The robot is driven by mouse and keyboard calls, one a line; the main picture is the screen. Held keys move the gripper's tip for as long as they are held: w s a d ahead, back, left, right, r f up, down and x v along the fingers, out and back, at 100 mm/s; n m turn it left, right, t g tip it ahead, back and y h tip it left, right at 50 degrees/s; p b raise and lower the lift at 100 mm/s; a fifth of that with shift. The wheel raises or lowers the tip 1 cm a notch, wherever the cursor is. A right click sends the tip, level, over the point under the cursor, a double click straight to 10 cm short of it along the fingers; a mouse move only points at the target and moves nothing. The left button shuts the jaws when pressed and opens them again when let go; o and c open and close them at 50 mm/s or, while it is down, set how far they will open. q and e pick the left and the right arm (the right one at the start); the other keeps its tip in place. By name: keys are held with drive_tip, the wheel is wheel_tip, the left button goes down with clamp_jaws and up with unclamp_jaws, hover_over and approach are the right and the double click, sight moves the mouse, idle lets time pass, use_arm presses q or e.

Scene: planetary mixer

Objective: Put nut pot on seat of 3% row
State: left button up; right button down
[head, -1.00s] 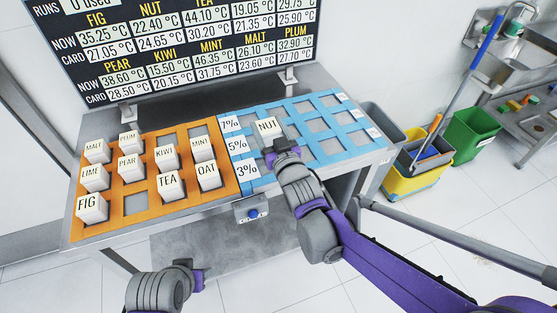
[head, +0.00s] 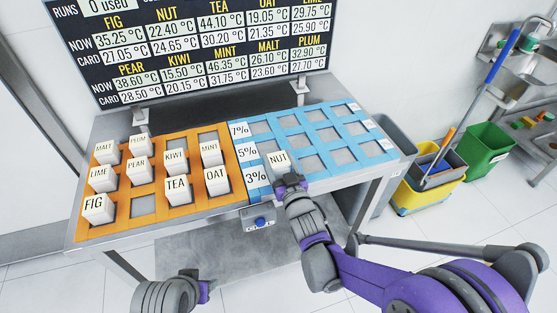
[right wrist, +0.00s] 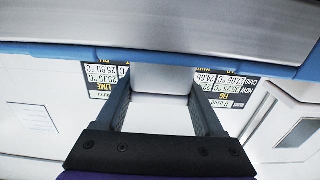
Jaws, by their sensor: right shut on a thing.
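The nut pot (head: 278,161), a white block labelled NUT, is in my right gripper (head: 290,182) at the left end of the blue rack (head: 318,173), beside the 5% and 3% labels. The 3% label (head: 256,174) marks the row nearest the front edge. The pot hides part of the rack there; I cannot tell whether it touches a seat. In the right wrist view the white pot (right wrist: 165,120) is between the two fingers. My left gripper (head: 204,291) is low in front of the table, its fingers unclear.
An orange rack (head: 144,205) on the left holds several labelled white pots and one empty front-row seat. The other visible blue seats are empty. A temperature board (head: 200,45) stands behind. A yellow bucket (head: 415,200) and green bin (head: 487,150) stand right of the table.

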drive_tip(key=shift+f, duration=0.2)
unclamp_jaws()
drive_tip(key=shift+r, duration=0.1)
drive_tip(key=shift+r, duration=0.2)
drive_tip(key=s+d+f+m+g+h, duration=0.1)
drive_tip(key=s+d+f+g+h, duration=0.1)
drive_tip(key=s+d, duration=0.4)
drive_tip(key=s+d+f+m+g+h, duration=0.1)
drive_tip(key=s+d+f+g, duration=0.3)
drive_tip(key=s, duration=1)
drive_tip(key=s+d+f+m+g+h, duration=0.1)
drive_tip(key=s+d+f+g+h, duration=0.1)
drive_tip(key=s+d+g, duration=0.4)
drive_tip(key=s+d+f, duration=0.1)
drive_tip(key=s, duration=0.4)
drive_tip(key=shift+d+m+h+b, duration=0.3)
drive_tip(key=shift+d, duration=0.05)
drive_tip(key=shift+f, duration=0.1)
